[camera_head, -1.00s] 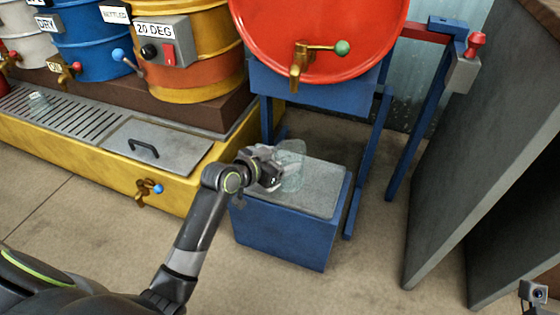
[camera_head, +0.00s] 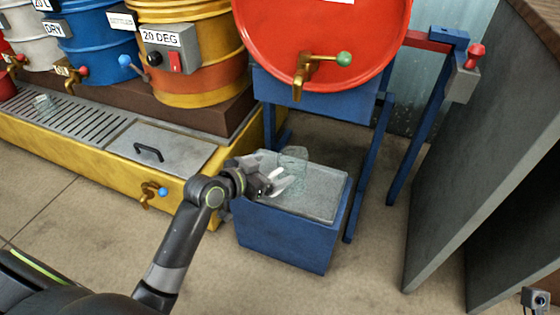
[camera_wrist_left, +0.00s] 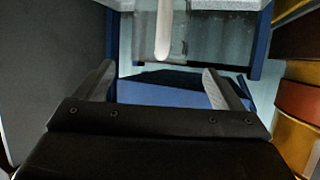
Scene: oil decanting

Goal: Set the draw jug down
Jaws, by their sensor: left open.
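The draw jug (camera_head: 294,163) is clear glass and stands upright on the grey top (camera_head: 318,195) of a blue stand (camera_head: 282,237), below the red drum's tap. My left gripper (camera_head: 280,184) is open at the near-left side of the jug. In the left wrist view, the two fingers of the left gripper (camera_wrist_left: 158,72) are spread apart. A pale upright bar (camera_wrist_left: 163,30), apparently the jug's handle, shows ahead between them, and the fingers do not close on it. The jug's outline is faint. My right gripper is not in view.
The red drum (camera_head: 325,40) with its brass tap (camera_head: 303,75) is above the stand. Blue frame legs (camera_head: 368,165) rise behind and to the right. A yellow trough (camera_head: 95,165) with a grate is on the left; a grey panel (camera_head: 475,160) stands right. The grey top is clear right of the jug.

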